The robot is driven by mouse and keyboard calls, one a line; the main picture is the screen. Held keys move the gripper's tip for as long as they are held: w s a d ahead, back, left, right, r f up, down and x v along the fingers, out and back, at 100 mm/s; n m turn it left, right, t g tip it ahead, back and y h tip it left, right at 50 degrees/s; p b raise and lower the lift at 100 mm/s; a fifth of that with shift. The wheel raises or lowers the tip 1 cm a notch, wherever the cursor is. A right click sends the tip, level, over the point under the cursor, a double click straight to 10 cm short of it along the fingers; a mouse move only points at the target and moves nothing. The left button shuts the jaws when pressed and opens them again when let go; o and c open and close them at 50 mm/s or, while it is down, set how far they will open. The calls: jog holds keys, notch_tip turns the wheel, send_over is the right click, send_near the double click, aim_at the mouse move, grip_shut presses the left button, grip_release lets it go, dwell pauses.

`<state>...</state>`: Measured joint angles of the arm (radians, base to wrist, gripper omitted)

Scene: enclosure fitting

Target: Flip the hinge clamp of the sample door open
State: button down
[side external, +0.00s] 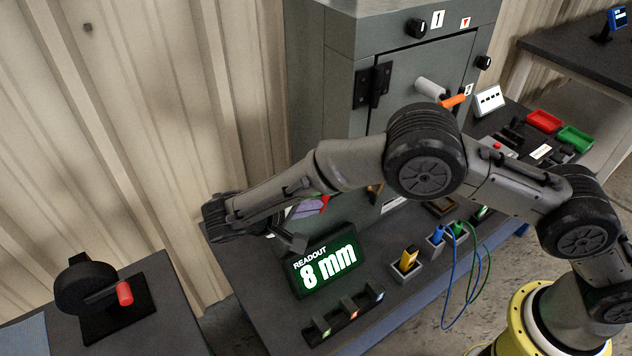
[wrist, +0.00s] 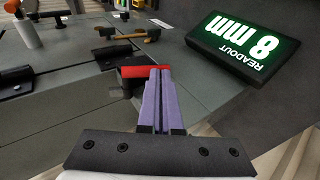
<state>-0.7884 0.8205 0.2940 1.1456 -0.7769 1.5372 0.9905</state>
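The grey cabinet (side external: 330,75) has a door (side external: 410,75) on its front, with a black hinge (side external: 372,83) at upper left. In the wrist view, a red bar (wrist: 130,72) on a dark mount, which looks like the hinge clamp, sits at the cabinet's edge. My gripper (wrist: 161,70) has its purple fingers nearly together, tips at the red bar. I cannot tell whether they touch or grip it. In the side view the purple fingers (side external: 306,209) show beside a bit of red at the cabinet's lower left, partly hidden by my arm.
The readout panel (side external: 325,262) showing 8 mm stands close to my wrist. A wooden-handled fitting (wrist: 140,36) and a white cylinder (wrist: 31,37) are on the cabinet. A red-handled device (side external: 123,293) stands on the left table.

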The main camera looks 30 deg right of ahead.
jog(key=shift+d+f, duration=0.65)
jog(key=shift+f, duration=0.35)
jog(key=shift+d+f, duration=0.15)
jog(key=s+a, duration=0.2)
jog(key=a, duration=1.2)
jog(key=shift+s, duration=0.35)
